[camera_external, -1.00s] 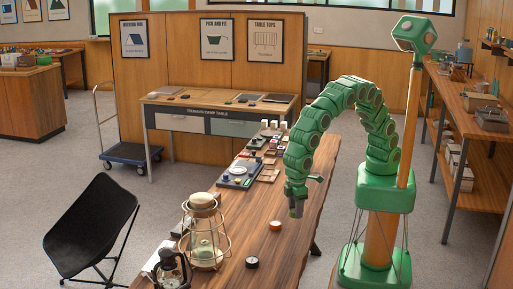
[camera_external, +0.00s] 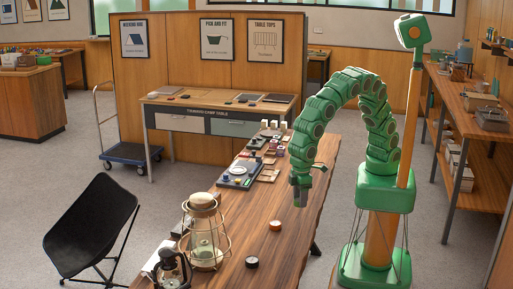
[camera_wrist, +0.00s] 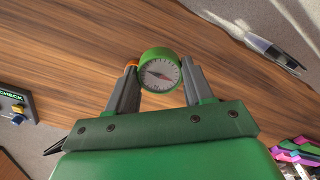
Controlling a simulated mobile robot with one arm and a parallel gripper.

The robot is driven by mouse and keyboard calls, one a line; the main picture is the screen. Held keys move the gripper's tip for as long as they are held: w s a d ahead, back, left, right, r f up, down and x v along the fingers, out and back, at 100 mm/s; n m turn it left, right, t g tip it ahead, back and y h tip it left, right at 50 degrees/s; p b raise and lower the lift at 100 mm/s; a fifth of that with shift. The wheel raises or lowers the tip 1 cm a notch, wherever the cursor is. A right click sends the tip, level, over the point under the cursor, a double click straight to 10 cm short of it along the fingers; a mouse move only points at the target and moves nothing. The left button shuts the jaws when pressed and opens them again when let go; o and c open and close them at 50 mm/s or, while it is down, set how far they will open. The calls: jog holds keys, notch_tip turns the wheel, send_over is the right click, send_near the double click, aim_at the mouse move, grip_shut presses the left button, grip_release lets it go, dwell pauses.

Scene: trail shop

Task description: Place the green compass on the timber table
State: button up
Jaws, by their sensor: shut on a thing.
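My gripper (camera_wrist: 158,80) is shut on the green compass (camera_wrist: 160,71), seen in the wrist view with its white dial facing the camera between the two fingers. In the external view my gripper (camera_external: 300,200) points down over the right side of the long timber table (camera_external: 252,215), apart from its top. The compass cannot be made out clearly there. The wood grain of the timber table also fills much of the wrist view (camera_wrist: 70,50).
An orange round piece (camera_external: 275,225) and a black round piece (camera_external: 252,262) lie on the timber table. A lantern (camera_external: 205,235) stands at its near left.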

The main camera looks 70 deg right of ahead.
jog(key=w+d+r+m, duration=0.3)
jog(key=w+d+r, duration=0.1)
jog(key=w+d, duration=0.85)
jog(key=w+d+r+m, duration=0.2)
jog(key=w+d+r, duration=0.2)
jog(key=w+d, duration=0.85)
jog(key=w+d+r+m, duration=0.2)
jog(key=w+d, duration=0.2)
jog(key=d, duration=0.6)
jog(key=w+d+r+m, duration=0.25)
jog(key=w+d, duration=0.25)
jog(key=d, duration=0.5)
jog(key=w+d+r+m, duration=0.1)
jog(key=w+d+r, duration=0.25)
jog(key=d, duration=0.65)
jog(key=s+d+f+n, duration=0.1)
jog(key=s+d+f, duration=0.15)
jog(key=f, duration=0.45)
jog(key=s+d+f+n, duration=0.1)
jog(key=s+d+f, duration=0.15)
jog(key=f, duration=0.45)
jog(key=s+d+f+n, duration=0.2)
jog(key=s+f, duration=0.2)
jog(key=f, duration=0.3)
jog(key=w+d, duration=0.2)
jog(key=w, duration=0.6)
jog(key=shift+n, duration=0.25)
jog(key=shift+w+f, duration=0.15)
jog(key=shift+f, duration=3.5)
jog(key=shift+f, duration=0.25)
